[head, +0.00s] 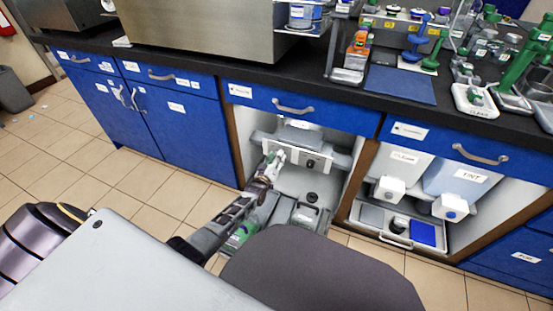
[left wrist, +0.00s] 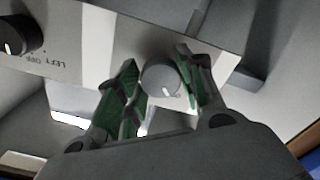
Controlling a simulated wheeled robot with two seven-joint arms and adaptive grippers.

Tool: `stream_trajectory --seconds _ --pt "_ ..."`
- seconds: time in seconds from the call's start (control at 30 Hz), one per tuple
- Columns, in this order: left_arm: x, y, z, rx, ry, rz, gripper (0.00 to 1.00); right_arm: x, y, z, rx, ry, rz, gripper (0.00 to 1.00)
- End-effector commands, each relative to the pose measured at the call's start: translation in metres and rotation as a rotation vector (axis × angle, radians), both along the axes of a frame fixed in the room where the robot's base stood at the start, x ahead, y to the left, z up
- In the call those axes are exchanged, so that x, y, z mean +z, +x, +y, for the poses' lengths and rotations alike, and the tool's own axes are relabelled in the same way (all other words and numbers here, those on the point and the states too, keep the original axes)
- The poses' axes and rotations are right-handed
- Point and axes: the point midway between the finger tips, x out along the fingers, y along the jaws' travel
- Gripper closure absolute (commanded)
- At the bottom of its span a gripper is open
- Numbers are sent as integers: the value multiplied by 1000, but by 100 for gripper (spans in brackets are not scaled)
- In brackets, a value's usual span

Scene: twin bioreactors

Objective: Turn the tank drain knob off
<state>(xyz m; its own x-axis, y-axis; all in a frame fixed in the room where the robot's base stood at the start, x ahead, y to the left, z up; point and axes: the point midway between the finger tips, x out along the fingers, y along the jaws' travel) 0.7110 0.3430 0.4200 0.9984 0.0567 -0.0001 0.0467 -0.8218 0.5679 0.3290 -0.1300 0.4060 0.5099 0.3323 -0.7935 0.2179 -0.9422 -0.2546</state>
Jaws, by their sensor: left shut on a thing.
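A light panel (head: 297,158) with knobs is in the open cabinet under the bench; it also shows in the left wrist view (left wrist: 98,40). A round light grey knob (left wrist: 160,79) with a white pointer mark sits between the green-padded fingers of my left gripper (left wrist: 157,70). My left gripper (head: 275,157) is shut on this knob. A black knob (left wrist: 18,36) with a white mark is on the same panel, with printed text beside it that I read as "LEFT OFF". It shows as a dark knob (head: 311,164) in the head view. My right gripper is not in view.
A second open cabinet to the right holds two containers with white taps and a white tray (head: 395,240). Blue drawers (head: 290,102) and a dark worktop (head: 290,62) overhang the cabinets.

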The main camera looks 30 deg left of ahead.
Motion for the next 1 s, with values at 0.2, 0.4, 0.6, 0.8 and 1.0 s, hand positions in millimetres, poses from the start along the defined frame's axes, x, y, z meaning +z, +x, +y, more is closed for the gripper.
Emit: stream_trajectory --seconds 0.2,0.4,0.6,0.8,1.0 --pt "-1 -1 0 1 -2 2 54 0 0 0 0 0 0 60" --pt "-1 0 0 1 -1 1 40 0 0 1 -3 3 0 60" --pt "0 0 0 1 0 1 40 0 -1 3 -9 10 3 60" --pt "-1 -3 0 1 0 1 40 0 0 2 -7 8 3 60" --pt "-1 -11 -1 1 -1 1 40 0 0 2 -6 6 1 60"
